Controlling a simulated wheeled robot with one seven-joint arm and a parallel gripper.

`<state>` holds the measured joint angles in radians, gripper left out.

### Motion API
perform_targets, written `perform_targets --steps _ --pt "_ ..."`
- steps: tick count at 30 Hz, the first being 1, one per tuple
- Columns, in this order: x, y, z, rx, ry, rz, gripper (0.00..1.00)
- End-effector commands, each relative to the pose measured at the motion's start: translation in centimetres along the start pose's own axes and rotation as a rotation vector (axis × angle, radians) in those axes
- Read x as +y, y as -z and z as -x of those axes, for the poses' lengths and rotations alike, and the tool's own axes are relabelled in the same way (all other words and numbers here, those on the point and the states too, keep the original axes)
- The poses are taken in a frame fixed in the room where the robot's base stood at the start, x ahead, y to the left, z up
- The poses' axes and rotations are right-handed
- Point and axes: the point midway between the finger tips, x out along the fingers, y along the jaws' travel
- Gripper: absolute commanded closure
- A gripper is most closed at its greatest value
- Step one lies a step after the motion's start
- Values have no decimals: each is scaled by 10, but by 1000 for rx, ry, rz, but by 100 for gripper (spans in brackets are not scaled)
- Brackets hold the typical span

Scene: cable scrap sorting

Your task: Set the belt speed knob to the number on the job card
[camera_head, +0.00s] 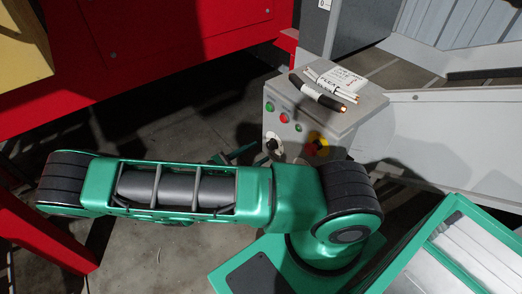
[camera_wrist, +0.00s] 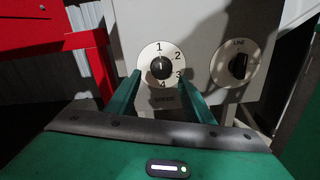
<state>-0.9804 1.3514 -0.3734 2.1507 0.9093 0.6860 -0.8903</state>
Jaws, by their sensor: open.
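The belt speed knob (camera_wrist: 161,68) is a black knob on a round white dial marked 1 to 4, on a grey panel. Its pale pointer mark seems to point up, toward the 1. My gripper (camera_wrist: 160,82) is open, its green fingers on either side of the dial's lower half; I cannot tell whether they touch the panel. In the head view the knob (camera_head: 272,145) shows on the control box (camera_head: 340,118) front. The job card (camera_head: 345,77) lies on the box top, partly under cable pieces; its number is too small to read surely.
A second black knob labelled LINE (camera_wrist: 238,66) sits right of the dial. Red and green buttons (camera_head: 284,118) and a red emergency stop on yellow (camera_head: 316,146) are on the box. Cable pieces (camera_head: 318,92) lie on top. A red frame (camera_wrist: 98,62) stands at left.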

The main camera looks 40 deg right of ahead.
Motion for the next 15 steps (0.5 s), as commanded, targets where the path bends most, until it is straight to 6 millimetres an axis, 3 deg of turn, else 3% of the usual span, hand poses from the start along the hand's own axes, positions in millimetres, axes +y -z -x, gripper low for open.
perform_targets --steps 6,15 --pt "1 1 41 4 -3 -2 52" --pt "1 1 66 2 -2 -1 52"
